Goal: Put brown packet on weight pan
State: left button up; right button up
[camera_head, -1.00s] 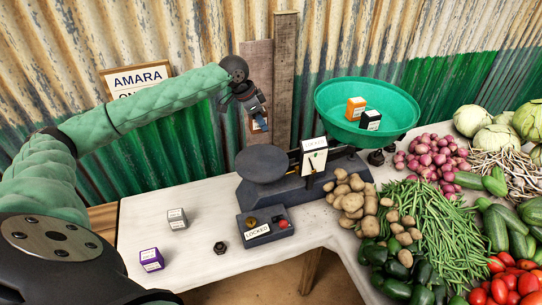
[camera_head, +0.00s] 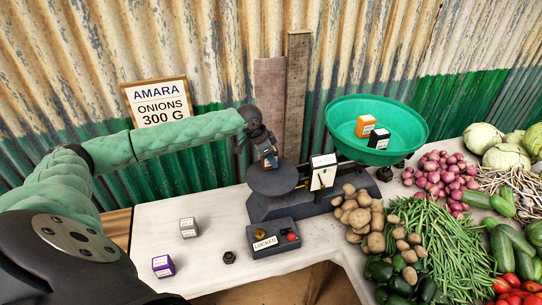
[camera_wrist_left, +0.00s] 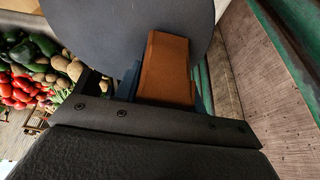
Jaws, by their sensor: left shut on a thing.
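My left gripper (camera_head: 267,155) is shut on the brown packet (camera_head: 270,162), just above the dark round weight pan (camera_head: 272,181) of the balance. In the left wrist view the brown packet (camera_wrist_left: 167,68) sits between the jaws, in front of the grey weight pan (camera_wrist_left: 110,30). I cannot tell whether the packet touches the pan. The green goods pan (camera_head: 345,108) on the other side holds an orange packet (camera_head: 365,126) and a black packet (camera_head: 379,138). My right gripper is not in view.
A grey packet (camera_head: 188,228), a purple packet (camera_head: 163,266) and a dark nut-shaped weight (camera_head: 229,257) stand on the white table (camera_head: 205,267). A box labelled LOCKED (camera_head: 274,239) is in front of the balance. Potatoes (camera_head: 358,215) and vegetables fill the right side.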

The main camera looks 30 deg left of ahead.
pick_arm(q)
jog(key=shift+f, duration=0.1)
jog(key=shift+f, duration=0.1)
jog(key=o, duration=1.1)
